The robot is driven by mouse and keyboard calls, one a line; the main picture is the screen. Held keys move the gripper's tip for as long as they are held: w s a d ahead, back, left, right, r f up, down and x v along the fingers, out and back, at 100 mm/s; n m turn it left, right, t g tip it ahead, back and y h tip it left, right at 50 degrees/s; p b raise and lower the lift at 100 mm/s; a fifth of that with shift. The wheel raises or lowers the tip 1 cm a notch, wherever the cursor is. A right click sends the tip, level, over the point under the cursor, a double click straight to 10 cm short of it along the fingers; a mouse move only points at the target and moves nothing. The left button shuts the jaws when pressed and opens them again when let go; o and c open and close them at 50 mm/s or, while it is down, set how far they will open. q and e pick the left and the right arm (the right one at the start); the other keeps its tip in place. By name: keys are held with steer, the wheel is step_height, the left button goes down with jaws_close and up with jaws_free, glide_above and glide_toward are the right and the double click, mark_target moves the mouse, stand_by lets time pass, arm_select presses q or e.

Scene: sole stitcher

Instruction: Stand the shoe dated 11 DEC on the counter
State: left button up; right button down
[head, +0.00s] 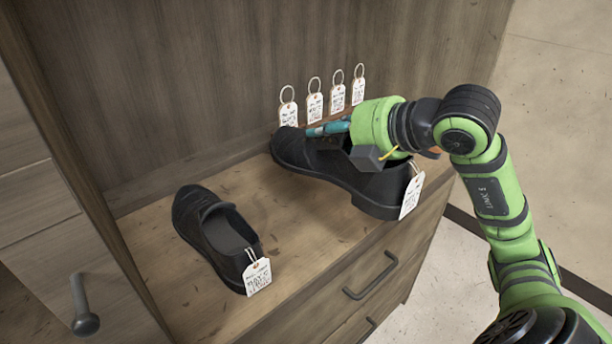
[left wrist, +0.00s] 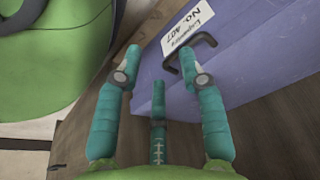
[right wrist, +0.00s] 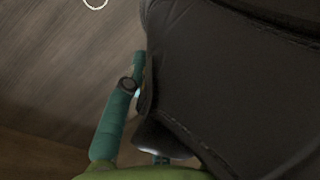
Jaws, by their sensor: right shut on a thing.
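A black shoe (head: 372,187) stands at the right of the wooden surface, with a white tag (head: 411,197) at its heel. My right gripper (head: 328,129) has its teal fingers at this shoe's opening and is shut on it. In the right wrist view the dark shoe (right wrist: 235,75) fills the right side, against one finger; the other fingers are mostly hidden. A second black shoe (head: 205,225), a slip-on, stands at the left with a tag (head: 258,276) at its heel. The dates on both tags are too small to read. My left gripper (left wrist: 160,58) is open and empty.
Several ringed tags (head: 314,106) stand in a row behind the right shoe. A wooden panel (head: 200,80) closes the back. Drawers with a handle (head: 371,277) lie below the front edge. A purple box (left wrist: 250,60) labelled 407 faces my left gripper. Bare wood separates the shoes.

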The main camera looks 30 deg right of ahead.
steer(key=w+a+f, duration=0.2)
steer(key=w+f, duration=0.1)
steer(key=w+a+f, duration=0.2)
steer(key=w+f, duration=0.1)
steer(key=f, duration=0.1)
steer(key=w+a+f, duration=0.2)
steer(key=w+f, duration=0.1)
steer(key=shift+w+a+f, duration=0.2)
steer(key=shift+w, duration=0.05)
steer(key=shift+f, duration=0.4)
steer(key=c, duration=1.2)
jaws_free()
arm_select(q)
steer(key=shift+s, duration=0.15)
arm_select(e)
steer(key=shift+o, duration=0.8)
